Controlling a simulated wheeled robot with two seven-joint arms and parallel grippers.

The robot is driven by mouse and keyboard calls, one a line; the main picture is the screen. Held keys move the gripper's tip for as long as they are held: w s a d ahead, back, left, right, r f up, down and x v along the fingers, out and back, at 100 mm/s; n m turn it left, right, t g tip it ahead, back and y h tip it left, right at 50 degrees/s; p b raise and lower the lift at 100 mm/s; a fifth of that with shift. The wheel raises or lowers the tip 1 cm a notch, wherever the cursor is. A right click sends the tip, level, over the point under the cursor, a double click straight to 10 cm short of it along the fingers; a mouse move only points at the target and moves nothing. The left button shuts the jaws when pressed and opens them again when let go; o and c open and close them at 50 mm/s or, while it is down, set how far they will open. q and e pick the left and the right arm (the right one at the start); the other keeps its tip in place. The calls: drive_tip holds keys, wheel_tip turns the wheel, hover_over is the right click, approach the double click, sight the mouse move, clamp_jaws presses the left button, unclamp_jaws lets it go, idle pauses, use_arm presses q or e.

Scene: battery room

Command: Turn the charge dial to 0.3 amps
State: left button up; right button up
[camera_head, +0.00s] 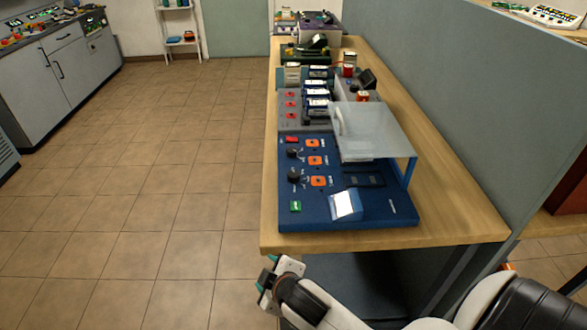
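A blue charging panel (375,215) sits at the near end of the wooden bench. Two black dials are on its left side, an upper dial (292,153) and a lower dial (294,174). Their markings are too small to read, so I cannot tell which is the charge dial or where either points. My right gripper (268,279) is below and in front of the bench's near left corner, apart from the panel. Its fingers are partly turned away, so I cannot see whether they are open. My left gripper is not in view.
A clear cover (378,130) stands raised over the panel's right side. The panel also has orange sockets (316,161), a red switch (291,138), a green button (296,206) and a tilted display (345,205). Battery equipment fills the bench (470,215) behind. The floor at left is clear.

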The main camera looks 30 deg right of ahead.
drive_tip(key=w+a+r+n+t+y, duration=0.35)
drive_tip(key=w+r+n, duration=0.3)
drive_tip(key=r, duration=0.25)
drive_tip(key=w+a+r+n+t+y, duration=0.3)
drive_tip(key=w+a+r+n+t, duration=0.25)
drive_tip(key=r+n, duration=0.25)
drive_tip(key=w+a+r+n+g+y, duration=0.25)
drive_tip(key=a+r+n+y, duration=0.45)
drive_tip(key=n, duration=0.6)
drive_tip(key=n+g+h, duration=1.3)
drive_tip(key=n+g, duration=0.4)
drive_tip(key=n, duration=0.9)
hover_over(294, 173)
wheel_tip(294, 173, down, 4)
drive_tip(key=r, duration=0.1)
wheel_tip(294, 173, down, 12)
drive_tip(key=shift+r+p, duration=0.1)
drive_tip(key=shift+p, duration=0.8)
